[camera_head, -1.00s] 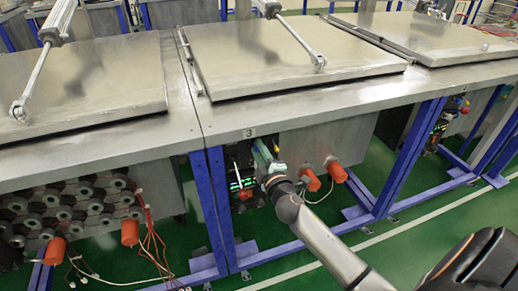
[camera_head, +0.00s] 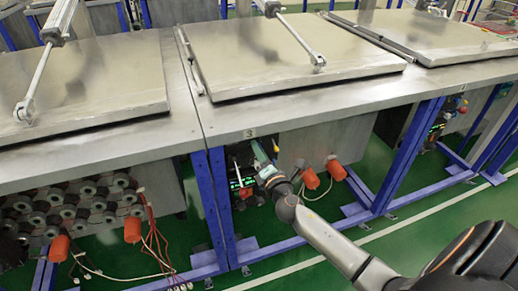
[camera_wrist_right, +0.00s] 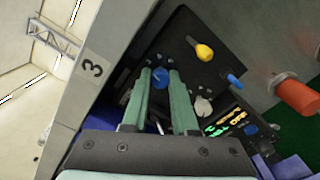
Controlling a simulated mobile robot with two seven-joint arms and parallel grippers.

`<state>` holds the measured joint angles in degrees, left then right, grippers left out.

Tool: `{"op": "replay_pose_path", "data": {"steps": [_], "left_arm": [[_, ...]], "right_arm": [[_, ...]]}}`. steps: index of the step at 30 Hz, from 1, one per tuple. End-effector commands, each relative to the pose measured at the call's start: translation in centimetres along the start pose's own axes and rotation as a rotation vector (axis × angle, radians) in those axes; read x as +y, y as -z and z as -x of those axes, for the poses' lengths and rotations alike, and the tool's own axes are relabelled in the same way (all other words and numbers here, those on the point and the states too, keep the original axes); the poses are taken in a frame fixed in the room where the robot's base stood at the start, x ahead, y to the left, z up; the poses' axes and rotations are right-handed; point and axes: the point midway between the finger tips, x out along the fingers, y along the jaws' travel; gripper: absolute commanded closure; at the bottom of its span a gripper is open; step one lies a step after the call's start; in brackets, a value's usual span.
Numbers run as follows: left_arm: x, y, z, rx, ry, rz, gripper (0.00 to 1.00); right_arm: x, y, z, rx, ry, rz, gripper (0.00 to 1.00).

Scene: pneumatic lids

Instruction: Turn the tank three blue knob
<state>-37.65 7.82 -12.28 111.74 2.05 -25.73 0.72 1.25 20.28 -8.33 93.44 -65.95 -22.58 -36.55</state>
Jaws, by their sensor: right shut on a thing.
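The tank marked 3 (camera_head: 330,127) stands in the middle of the head view, with its small dark control panel (camera_head: 240,158) below the front edge. In the right wrist view a blue knob (camera_wrist_right: 160,77) sits between the tips of my two green fingers. My right gripper (camera_wrist_right: 161,80) is shut on this knob; the head view shows it reaching the panel (camera_head: 262,158). A second blue knob (camera_wrist_right: 234,79), a yellow knob (camera_wrist_right: 204,52) and a grey-white knob (camera_wrist_right: 203,105) are on the panel beside it. My left gripper is not in view.
Blue frame legs (camera_head: 212,205) stand just left of the panel. Orange cylinders (camera_head: 311,178) stick out to its right. The metal table edge (camera_head: 300,125) overhangs the panel. Loose red wires (camera_head: 155,235) hang under the tank at left.

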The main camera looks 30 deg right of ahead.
Motion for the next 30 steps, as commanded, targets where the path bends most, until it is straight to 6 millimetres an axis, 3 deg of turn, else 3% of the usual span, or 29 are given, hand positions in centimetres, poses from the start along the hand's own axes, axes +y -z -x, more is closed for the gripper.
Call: {"op": "replay_pose_path", "data": {"steps": [12, 29, 30], "left_arm": [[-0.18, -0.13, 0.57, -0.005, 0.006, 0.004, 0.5], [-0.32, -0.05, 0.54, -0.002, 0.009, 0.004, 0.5], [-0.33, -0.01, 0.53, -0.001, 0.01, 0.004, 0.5]], "right_arm": [[0.01, 0.06, 0.0, 0.002, -0.001, 0.193, 1.0], [-0.04, 0.1, 0.02, 0.002, -0.001, 0.219, 1.0], [-0.04, 0.1, 0.02, 0.002, 0.0, 0.219, 0.7]]}}
